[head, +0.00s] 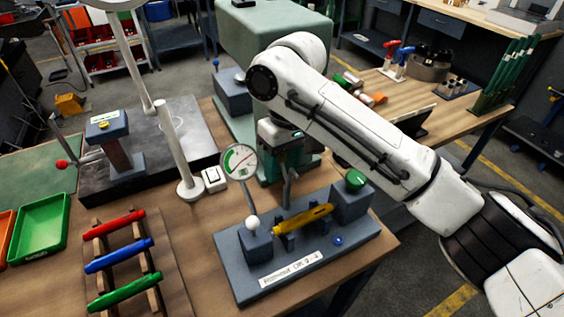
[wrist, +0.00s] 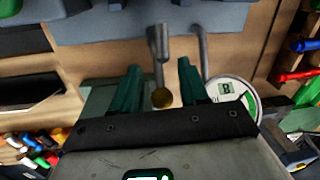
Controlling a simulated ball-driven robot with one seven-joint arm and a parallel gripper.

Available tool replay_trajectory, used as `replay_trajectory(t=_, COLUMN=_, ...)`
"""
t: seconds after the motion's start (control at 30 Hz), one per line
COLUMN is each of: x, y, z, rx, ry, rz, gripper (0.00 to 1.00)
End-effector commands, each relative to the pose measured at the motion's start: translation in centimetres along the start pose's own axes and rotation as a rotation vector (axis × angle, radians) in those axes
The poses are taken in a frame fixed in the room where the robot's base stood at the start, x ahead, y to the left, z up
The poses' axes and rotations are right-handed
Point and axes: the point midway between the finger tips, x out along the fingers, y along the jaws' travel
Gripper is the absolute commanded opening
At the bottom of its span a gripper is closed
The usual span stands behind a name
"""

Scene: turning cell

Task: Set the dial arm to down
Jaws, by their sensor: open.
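The blue-grey fixture (head: 225,250) stands on the wooden bench, with a label on its front, a yellow bar across it and a round dial gauge (head: 239,161) on a thin post. A grey arm (head: 288,190), which looks like the dial arm, rises from the fixture under my gripper (head: 284,170). In the wrist view this arm (wrist: 158,45) ends in a brass knob (wrist: 162,98) between the two teal fingers of my gripper (wrist: 160,82). The fingers are open, with gaps to both sides of the knob. The arm's pivot is hidden.
The dial gauge (wrist: 232,97) stands close beside the right finger in the wrist view. A white lamp post (head: 177,150) and a small white switch box (head: 213,179) are left of the fixture. A rack with coloured bars (head: 95,240) is front left.

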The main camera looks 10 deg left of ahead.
Motion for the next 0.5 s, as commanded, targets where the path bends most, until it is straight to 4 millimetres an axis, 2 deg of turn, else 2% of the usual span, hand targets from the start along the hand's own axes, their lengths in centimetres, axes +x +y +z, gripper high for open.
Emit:
replay_trajectory(t=0.17, x=0.01, y=0.01, z=0.0, rx=0.0, ry=0.0, rz=0.0, gripper=0.44)
replay_trajectory(t=0.5, x=-0.02, y=0.0, z=-0.01, rx=0.0, ry=0.0, rz=0.0, gripper=0.12)
